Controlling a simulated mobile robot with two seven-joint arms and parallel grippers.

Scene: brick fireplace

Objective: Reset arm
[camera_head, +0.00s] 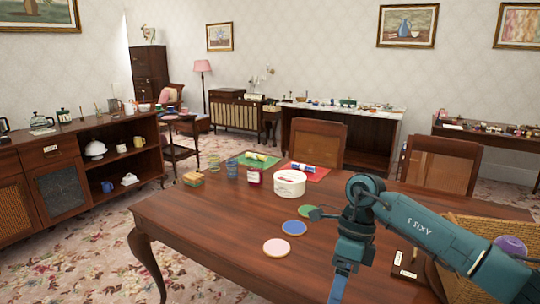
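My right arm (420,220) comes in from the right over the near right part of the wooden table (210,225). It bends at a dark joint, and its lower part (349,250) hangs down toward the bottom edge. Whether its gripper is open or shut does not show, and I see nothing clearly held. My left arm and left gripper are not in view.
Pink (277,248), blue (294,228) and green (308,211) discs lie left of my arm. A wicker basket (470,230) is at right. The table's left front is clear.

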